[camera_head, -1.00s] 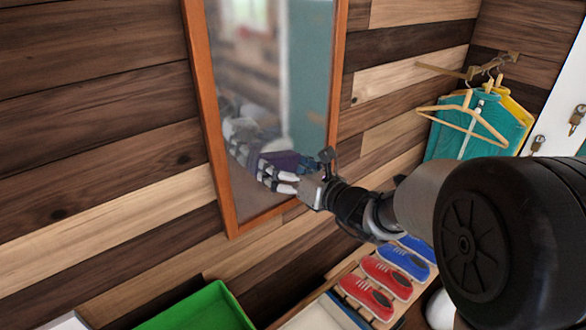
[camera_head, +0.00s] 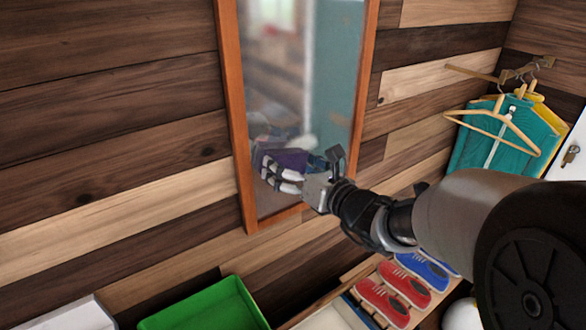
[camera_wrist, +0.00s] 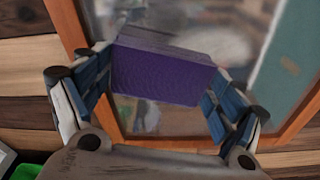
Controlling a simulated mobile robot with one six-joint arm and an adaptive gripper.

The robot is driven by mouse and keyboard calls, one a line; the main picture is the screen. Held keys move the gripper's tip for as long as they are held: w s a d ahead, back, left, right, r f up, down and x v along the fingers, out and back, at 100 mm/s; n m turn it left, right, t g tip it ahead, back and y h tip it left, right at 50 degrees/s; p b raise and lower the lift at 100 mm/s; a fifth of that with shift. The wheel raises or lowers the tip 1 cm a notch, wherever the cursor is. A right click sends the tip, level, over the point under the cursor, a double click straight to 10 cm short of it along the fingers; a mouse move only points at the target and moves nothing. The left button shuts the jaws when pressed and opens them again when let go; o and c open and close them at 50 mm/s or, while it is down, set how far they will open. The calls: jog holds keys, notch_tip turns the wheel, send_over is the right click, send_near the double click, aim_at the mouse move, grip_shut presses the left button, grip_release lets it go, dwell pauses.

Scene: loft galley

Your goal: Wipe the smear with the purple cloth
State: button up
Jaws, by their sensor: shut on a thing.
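The purple cloth (camera_head: 290,160) is a folded block held between the fingers of my gripper (camera_head: 278,172). In the wrist view the cloth (camera_wrist: 163,72) spans the gap between the two fingers of my gripper (camera_wrist: 165,85), which are shut on it. Both are in front of the lower part of a wood-framed mirror (camera_head: 290,205); I cannot tell whether the cloth touches the glass. A pale vertical streak shows in the mirror above the gripper; I cannot tell whether it is the smear or a reflection. The glass behind the cloth is hidden.
A green bin (camera_head: 205,305) and a white box (camera_head: 70,316) are below left. Red shoes (camera_head: 392,290) and blue shoes (camera_head: 428,268) sit on a rack below my arm. Hangers with teal clothing (camera_head: 490,140) hang at right. The plank wall left of the mirror is bare.

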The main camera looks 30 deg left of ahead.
jog(key=shift+r, duration=0.45)
jog(key=shift+w+d+f, duration=0.15)
jog(key=shift+w+d, duration=0.1)
jog(key=shift+w, duration=0.25)
jog(key=shift+w+d+p, duration=0.5)
jog(key=shift+w+d, duration=0.25)
jog(key=shift+w, duration=0.75)
jog(key=shift+w+d+p, duration=0.55)
jog(key=shift+w+d, duration=0.2)
jog(key=shift+w, duration=0.75)
jog(key=shift+w+d+p, duration=0.5)
jog(key=shift+w+d, duration=0.25)
jog(key=shift+w, duration=0.75)
jog(key=shift+s+d, duration=0.25)
jog(key=shift+d, duration=0.35)
jog(key=shift+f+b+v, duration=0.15)
jog(key=shift+b+v, duration=0.05)
jog(key=shift+v, duration=0.95)
jog(key=shift+f+b+v, duration=0.15)
jog(key=shift+b+v, duration=0.05)
jog(key=shift+v, duration=0.9)
jog(key=shift+s, duration=0.15)
jog(key=v, duration=0.3)
jog(key=shift+s+f, duration=0.1)
jog(key=shift+f, duration=0.05)
